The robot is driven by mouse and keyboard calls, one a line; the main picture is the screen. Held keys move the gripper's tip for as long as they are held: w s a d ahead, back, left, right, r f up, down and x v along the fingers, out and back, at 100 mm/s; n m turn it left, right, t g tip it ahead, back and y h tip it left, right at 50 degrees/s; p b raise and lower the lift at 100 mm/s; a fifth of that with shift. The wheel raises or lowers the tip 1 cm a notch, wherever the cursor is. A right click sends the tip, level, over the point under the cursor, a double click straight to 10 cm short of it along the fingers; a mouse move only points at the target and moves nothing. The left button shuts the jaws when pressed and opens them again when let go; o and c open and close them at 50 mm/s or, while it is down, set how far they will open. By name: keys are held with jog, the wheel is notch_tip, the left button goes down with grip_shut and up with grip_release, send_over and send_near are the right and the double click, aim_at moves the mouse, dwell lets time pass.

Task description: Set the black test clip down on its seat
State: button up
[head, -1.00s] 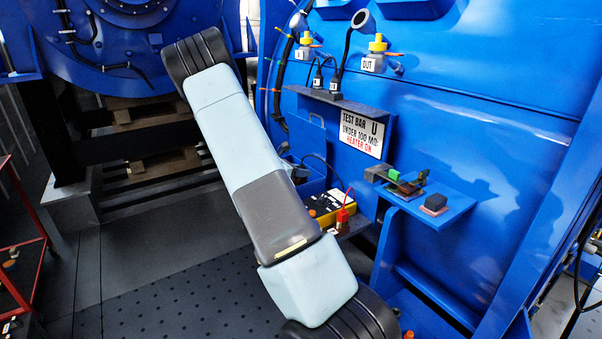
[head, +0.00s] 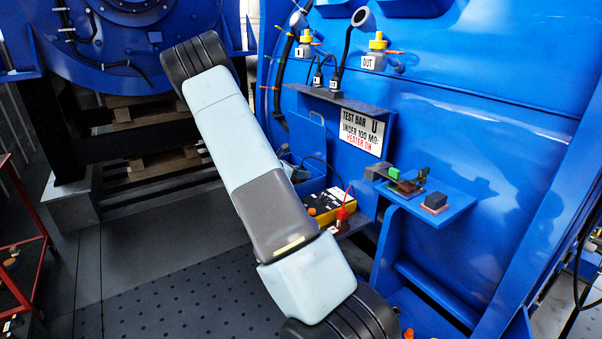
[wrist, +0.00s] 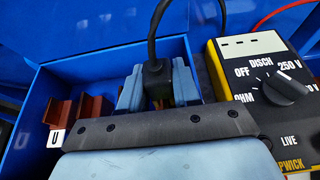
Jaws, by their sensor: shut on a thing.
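The black test clip (wrist: 156,75) stands upright between the pale blue-grey fingers of my gripper (wrist: 157,90) in the wrist view, with its black cable rising from the top. My gripper is shut on it, inside or just over a blue open box (wrist: 95,72).
A yellow and black tester (wrist: 262,75) with a dial stands close right of the box. A red clip (head: 343,214) with a red lead stands beside it. A "TEST BAR U" sign (head: 361,133) and a blue shelf (head: 455,200) with small parts are to the right.

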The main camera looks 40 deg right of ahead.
jog(key=shift+f, duration=0.45)
jog(key=o, duration=1.1)
jog(key=v, duration=1.3)
jog(key=shift+w+a, duration=0.15)
jog(key=shift+a, duration=0.25)
